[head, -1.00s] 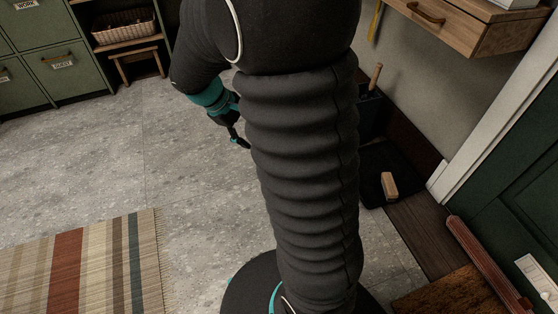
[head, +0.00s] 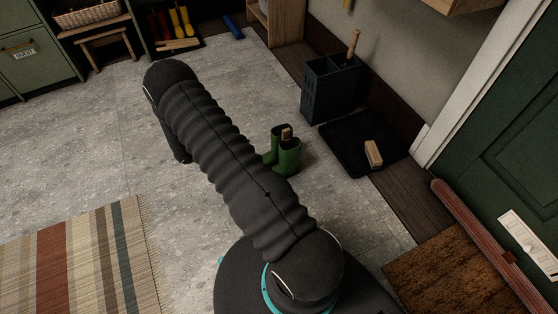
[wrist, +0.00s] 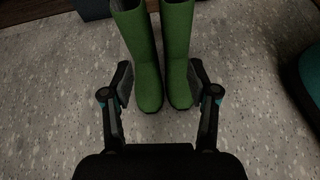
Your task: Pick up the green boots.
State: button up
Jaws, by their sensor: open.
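The green boots (head: 286,154) stand upright as a pair on the grey tiled floor, right of my arm in the head view, which partly covers the left one. My gripper is open and empty, with one finger to the left of the pair and one to the right. The boot tops run out of the wrist view. A small tan piece shows at the top of the boots in the head view.
A dark tray (head: 350,157) with a wooden brush (head: 373,153) lies right of the boots. A dark bin (head: 332,90) stands behind them. A striped rug (head: 85,262) and a brown doormat (head: 445,275) lie nearer. Open floor (head: 75,150) spreads left.

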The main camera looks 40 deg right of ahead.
jog(key=n, duration=0.1)
send_near(277, 153)
jog(key=shift+h, duration=0.4)
jog(key=x, duration=0.2)
jog(key=s+x, duration=0.1)
jog(key=x, duration=0.2)
jog(key=shift+a+f, duration=0.1)
jog(key=shift+a, duration=0.1)
jog(key=shift+w+x, duration=0.2)
jog(key=shift+x, duration=1.3)
jog(key=shift+w+x, duration=0.25)
jog(key=shift+x, duration=1.25)
jog(key=shift+f, duration=0.1)
grip_shut()
